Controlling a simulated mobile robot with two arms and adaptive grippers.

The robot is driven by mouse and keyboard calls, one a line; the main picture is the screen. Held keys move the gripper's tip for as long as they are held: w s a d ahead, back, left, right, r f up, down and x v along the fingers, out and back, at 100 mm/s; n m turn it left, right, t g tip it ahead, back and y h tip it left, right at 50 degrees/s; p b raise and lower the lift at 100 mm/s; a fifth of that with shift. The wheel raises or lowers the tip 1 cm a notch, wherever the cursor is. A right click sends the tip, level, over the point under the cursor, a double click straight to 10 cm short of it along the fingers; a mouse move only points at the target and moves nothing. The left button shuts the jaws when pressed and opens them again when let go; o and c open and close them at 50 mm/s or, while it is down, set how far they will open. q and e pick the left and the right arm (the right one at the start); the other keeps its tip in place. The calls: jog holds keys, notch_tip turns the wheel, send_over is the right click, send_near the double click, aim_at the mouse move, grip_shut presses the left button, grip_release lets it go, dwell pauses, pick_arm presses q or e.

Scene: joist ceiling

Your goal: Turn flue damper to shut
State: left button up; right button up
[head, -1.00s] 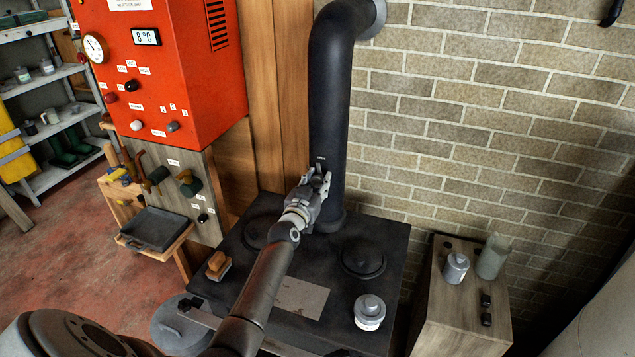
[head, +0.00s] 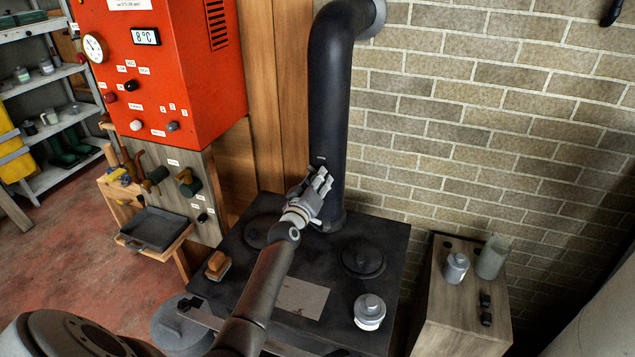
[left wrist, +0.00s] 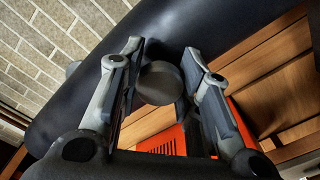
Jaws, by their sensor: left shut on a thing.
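The black flue pipe (head: 330,95) rises from the back of the dark stove (head: 255,290) and bends toward the brick wall at the top. My left gripper (head: 318,184) is at the front of the pipe's lower part, just below a small pale mark. In the left wrist view, a dark round-ended damper handle (left wrist: 160,83) sits between the two fingers, which are shut on it, with the pipe behind. In the head view the fingers hide the handle, and its angle cannot be told there. My right gripper is not in view.
A round lid (head: 361,258) and a grey-white canister (head: 369,311) are on the stove top; a wooden-handled brush (head: 217,264) lies at its left edge. A red control cabinet (head: 165,60) hangs at left. A wooden stand (head: 440,305) with jars is at right.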

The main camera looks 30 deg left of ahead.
pick_arm(q)
jog(key=n, duration=0.3)
jog(key=shift+n, duration=2.1)
jog(key=o, duration=1)
jog(key=v, duration=1.2)
